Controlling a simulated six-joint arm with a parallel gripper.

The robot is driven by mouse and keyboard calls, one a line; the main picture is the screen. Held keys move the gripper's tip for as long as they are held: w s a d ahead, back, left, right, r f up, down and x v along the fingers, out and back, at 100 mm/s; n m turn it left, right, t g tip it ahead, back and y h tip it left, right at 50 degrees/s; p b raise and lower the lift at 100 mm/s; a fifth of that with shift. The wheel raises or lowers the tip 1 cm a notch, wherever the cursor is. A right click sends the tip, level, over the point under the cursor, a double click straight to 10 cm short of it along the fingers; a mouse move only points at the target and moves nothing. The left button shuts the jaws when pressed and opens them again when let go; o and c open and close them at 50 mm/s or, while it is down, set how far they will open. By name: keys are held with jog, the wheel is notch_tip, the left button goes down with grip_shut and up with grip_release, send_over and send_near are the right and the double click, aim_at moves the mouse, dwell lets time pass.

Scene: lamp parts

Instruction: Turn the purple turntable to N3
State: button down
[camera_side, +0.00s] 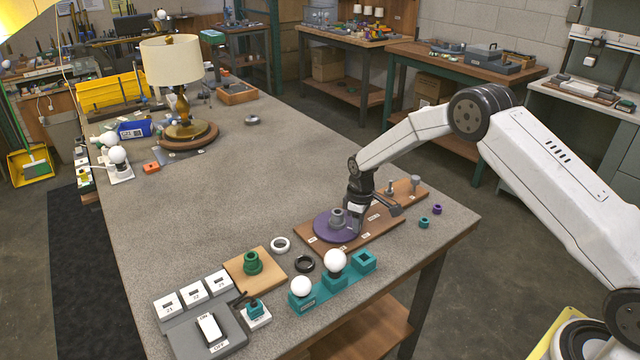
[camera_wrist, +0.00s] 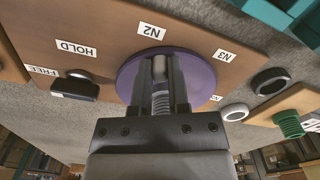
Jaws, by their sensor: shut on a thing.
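The purple turntable (camera_side: 325,226) lies flat on a brown board (camera_side: 375,232), with a grey collar (camera_side: 338,216) standing on it. In the wrist view the purple disc (camera_wrist: 203,72) spreads around my fingers. My gripper (camera_side: 352,226) is low over the disc's right side. In the wrist view my gripper (camera_wrist: 163,75) is shut on a small grey post (camera_wrist: 159,68); a threaded grey part shows between the fingers. The N2 label (camera_wrist: 151,31) is just beyond the fingertips and the N3 label (camera_wrist: 223,55) is to the right. A pointer mark on the disc is not visible.
A dark lever (camera_wrist: 75,88) sits near the HOLD label (camera_wrist: 76,48) and the FREE label. The table's middle is clear toward the lamp (camera_side: 172,60).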

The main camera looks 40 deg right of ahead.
aim_at(341, 239)
jog(key=m, duration=0.1)
jog(key=a+m, duration=0.1)
jog(key=shift+s+a+m, duration=0.1)
jog(key=shift+s+m, duration=0.15)
jog(key=shift+m, duration=0.05)
jog(key=a+m, duration=0.1)
jog(key=m, duration=0.2)
jog(key=shift+a, duration=0.4)
jog(key=a+m, duration=0.1)
jog(key=m, duration=0.2)
jog(key=shift+w+a+m, duration=0.1)
jog(key=shift+a+m, duration=0.25)
jog(key=shift+m, duration=0.05)
jog(key=shift+w+a+m, duration=0.25)
jog(key=shift+a+m, duration=0.2)
jog(key=shift+m, duration=0.45)
jog(key=c, duration=0.6)
grip_release()
jog(key=shift+r, duration=0.1)
notch_tip(341, 239, up, 8)
jog(key=shift+f, duration=0.2)
